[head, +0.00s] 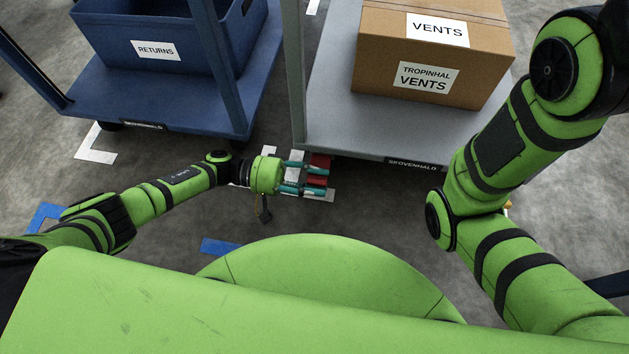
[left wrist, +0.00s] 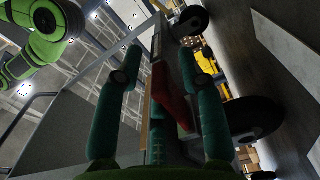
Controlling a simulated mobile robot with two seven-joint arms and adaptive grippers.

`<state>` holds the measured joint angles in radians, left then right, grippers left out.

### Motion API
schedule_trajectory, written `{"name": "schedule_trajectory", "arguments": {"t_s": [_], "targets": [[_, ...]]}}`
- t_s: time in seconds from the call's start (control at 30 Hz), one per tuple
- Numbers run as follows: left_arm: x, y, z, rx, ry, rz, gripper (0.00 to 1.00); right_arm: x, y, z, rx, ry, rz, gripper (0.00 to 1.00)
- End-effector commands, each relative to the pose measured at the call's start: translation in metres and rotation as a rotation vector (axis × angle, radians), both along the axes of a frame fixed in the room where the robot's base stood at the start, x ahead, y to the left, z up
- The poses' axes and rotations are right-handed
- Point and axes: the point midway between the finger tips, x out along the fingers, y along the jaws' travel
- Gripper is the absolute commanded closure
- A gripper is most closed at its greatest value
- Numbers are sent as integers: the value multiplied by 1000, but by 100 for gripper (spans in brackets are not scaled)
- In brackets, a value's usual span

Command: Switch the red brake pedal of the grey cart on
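The grey cart (head: 340,125) stands right of centre in the head view. Its red brake pedal (head: 319,161) sits low at its near left corner and also shows in the left wrist view (left wrist: 168,92). My left gripper (head: 318,181) reaches in from the left at the pedal, with its teal fingers apart. In the left wrist view the red pedal lies between the two open fingers (left wrist: 168,62); I cannot tell whether either finger touches it. The fingers hide part of the pedal in the head view. My right gripper is out of view; only its arm shows.
A cardboard box (head: 390,60) marked VENTS rests on the grey cart. A blue cart (head: 150,100) with a blue RETURNS bin (head: 110,45) stands to the left, with a floor gap between the carts. Cart wheels (left wrist: 255,118) show near my fingers.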

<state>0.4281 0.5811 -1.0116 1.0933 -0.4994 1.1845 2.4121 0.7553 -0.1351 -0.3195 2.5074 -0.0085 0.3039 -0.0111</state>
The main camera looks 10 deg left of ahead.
Motion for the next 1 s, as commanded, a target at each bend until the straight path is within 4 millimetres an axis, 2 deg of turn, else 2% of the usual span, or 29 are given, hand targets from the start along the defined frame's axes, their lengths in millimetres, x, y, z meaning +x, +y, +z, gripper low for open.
{"name": "schedule_trajectory", "arguments": {"t_s": [0.13,0.17,0.2,0.23,0.27,0.47,0.7,0.97,1.0], "targets": [[0,0,0,0,1,0,61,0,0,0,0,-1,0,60],[0,0,0,0,1,0,65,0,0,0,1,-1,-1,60],[0,0,0,0,1,0,81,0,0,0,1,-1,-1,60],[0,0,0,0,1,0,93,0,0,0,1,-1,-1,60],[0,0,0,0,1,0,100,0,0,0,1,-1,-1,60],[0,0,-1,1,-5,0,100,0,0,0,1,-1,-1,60],[2,1,-10,4,-117,0,100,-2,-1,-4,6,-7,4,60],[1,1,-11,6,-121,2,100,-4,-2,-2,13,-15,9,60],[1,1,-11,6,-121,2,69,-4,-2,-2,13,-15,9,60]]}}
